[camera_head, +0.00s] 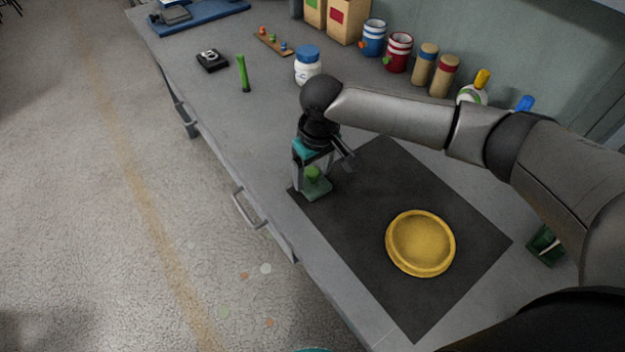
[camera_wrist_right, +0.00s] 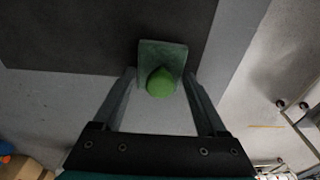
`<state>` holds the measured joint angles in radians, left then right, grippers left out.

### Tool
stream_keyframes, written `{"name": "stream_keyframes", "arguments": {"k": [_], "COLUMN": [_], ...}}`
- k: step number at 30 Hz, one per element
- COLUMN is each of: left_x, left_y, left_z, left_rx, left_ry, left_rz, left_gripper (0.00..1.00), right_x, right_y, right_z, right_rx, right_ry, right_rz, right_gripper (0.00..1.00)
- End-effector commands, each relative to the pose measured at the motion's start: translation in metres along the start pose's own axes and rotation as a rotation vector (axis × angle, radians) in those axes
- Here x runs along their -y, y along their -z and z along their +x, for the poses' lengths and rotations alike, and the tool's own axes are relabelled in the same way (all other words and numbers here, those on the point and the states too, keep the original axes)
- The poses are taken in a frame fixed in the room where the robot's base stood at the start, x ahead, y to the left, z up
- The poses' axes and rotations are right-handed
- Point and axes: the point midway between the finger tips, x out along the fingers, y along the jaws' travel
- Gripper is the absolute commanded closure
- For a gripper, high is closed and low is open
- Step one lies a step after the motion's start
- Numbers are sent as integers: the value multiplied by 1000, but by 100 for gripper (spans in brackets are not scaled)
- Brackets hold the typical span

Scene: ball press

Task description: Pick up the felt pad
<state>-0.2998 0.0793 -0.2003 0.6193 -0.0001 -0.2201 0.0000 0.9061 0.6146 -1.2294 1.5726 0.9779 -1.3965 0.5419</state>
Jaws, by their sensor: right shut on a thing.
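The felt pad (camera_head: 318,190) looks like a small green square piece with a rounded, lighter green knob on it. It is at the dark mat's left corner in the head view, and it shows between the fingertips in the right wrist view (camera_wrist_right: 175,52). My right gripper (camera_head: 313,180) points down over it, its two fingers at the pad's opposite sides, shut on it. Whether the pad touches the mat or hangs just above it, I cannot tell. My left gripper is out of view.
A yellow round dish (camera_head: 420,243) lies on the dark mat (camera_head: 375,165). A white jar with a blue lid (camera_head: 308,66), a green upright stick (camera_head: 243,73), mugs and other jars stand farther back. A green object (camera_head: 545,245) is partly hidden by my right arm.

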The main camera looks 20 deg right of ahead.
Motion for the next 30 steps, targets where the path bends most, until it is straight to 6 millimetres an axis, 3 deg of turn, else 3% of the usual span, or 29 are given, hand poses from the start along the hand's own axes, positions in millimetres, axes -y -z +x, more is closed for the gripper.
{"name": "stream_keyframes", "arguments": {"k": [1, 7, 17, 23, 30], "left_x": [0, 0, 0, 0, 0], "left_y": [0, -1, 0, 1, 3], "left_z": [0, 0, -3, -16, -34], "left_rx": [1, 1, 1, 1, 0], "left_ry": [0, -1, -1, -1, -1], "left_rz": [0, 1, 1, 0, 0], "left_gripper": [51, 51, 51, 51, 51], "right_x": [0, 0, 0, 0, 0], "right_y": [0, 0, 2, 7, 16], "right_z": [0, 0, -8, -49, -119], "right_rx": [0, 0, -2, -4, -5], "right_ry": [0, 0, 0, 0, 1], "right_rz": [0, 0, 0, -1, -1], "right_gripper": [58, 80, 80, 80, 80]}}
